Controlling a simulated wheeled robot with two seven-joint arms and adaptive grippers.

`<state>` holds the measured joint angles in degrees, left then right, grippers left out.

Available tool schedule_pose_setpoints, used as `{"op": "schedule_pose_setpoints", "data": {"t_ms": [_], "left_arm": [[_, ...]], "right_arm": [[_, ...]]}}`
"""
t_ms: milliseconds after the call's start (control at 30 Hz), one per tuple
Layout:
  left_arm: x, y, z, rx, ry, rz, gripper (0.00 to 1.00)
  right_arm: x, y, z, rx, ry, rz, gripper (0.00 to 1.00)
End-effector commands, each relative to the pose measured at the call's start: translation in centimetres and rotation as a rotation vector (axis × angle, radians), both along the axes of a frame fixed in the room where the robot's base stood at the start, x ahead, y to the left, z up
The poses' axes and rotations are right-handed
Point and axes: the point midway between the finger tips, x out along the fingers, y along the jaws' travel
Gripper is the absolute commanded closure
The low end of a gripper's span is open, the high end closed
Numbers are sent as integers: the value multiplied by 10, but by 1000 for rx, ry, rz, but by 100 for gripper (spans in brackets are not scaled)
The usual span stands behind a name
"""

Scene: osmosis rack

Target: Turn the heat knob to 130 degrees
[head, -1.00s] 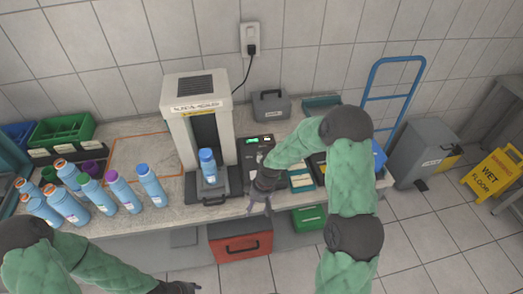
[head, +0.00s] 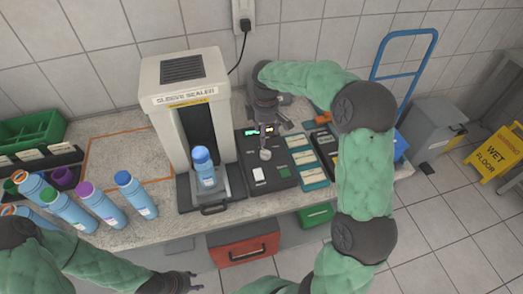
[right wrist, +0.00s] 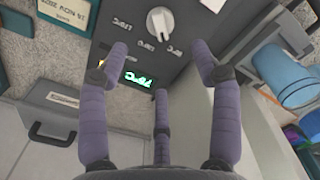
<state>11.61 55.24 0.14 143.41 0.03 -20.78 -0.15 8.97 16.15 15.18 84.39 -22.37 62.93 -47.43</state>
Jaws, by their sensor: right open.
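The heat knob (head: 265,154) is a small round pale knob on a dark control panel (head: 279,184) right of the sleeve sealer. In the right wrist view the white knob (right wrist: 158,20) has a pointer ridge and number labels around it, too blurred to read. A lit green display (right wrist: 138,78) sits beside it; its digits appear upside down and I cannot read them. My right gripper (head: 267,137) is open above the panel's back part, its purple fingers (right wrist: 160,55) apart and not touching the knob. My left gripper (head: 184,284) is low, in front of the counter.
The sleeve sealer (head: 186,75) stands left of the panel with a blue bottle (head: 203,167) in it. Teal-edged label trays (head: 309,160) lie right of the panel. A grey case (right wrist: 45,120) shows in the wrist view.

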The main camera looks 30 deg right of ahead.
Motion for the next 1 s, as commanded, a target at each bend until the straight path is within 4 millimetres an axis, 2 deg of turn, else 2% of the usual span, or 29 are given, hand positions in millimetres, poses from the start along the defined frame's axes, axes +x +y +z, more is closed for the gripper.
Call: {"op": "schedule_pose_setpoints", "data": {"t_ms": [167, 400, 600, 800, 1000], "left_arm": [[0, 0, -4, 0, 0, 0, 60], [0, 0, -15, 0, 0, 0, 60], [0, 0, -22, 0, 0, 0, 60], [0, 0, -25, 0, 0, 0, 60], [0, 0, -25, 0, 0, 0, 60]], "right_arm": [[-1, 0, -17, 0, 3, -1, 36], [-1, 0, -61, 0, 3, -1, 36], [-1, 0, -90, 1, 2, -2, 36], [0, 0, -104, 0, 0, -1, 36], [0, 0, -106, -1, -1, -1, 36]]}}
